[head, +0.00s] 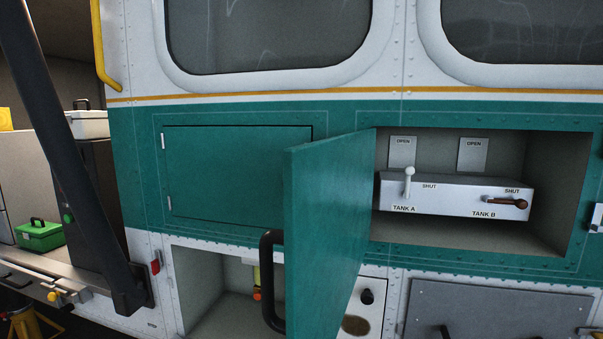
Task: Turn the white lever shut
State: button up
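The white lever (409,180) is on the front of a pale valve box (455,196) inside an open bay in the green side panel. It stands upright above the label TANK A, with its knob toward an OPEN plate (403,152). The word SHUT is printed to its right. A brown lever (508,203) above the label TANK B lies level, its knob to the right under another SHUT mark. My gripper is not in view.
A green hatch door (325,225) with a black handle (270,280) swings out toward me, left of the bay. Its edge overlaps the bay's left side. A lower compartment (205,285) is open behind it. A green case (40,235) sits at the far left.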

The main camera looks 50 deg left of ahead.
aim_at(409, 171)
jog(key=u, duration=2.1)
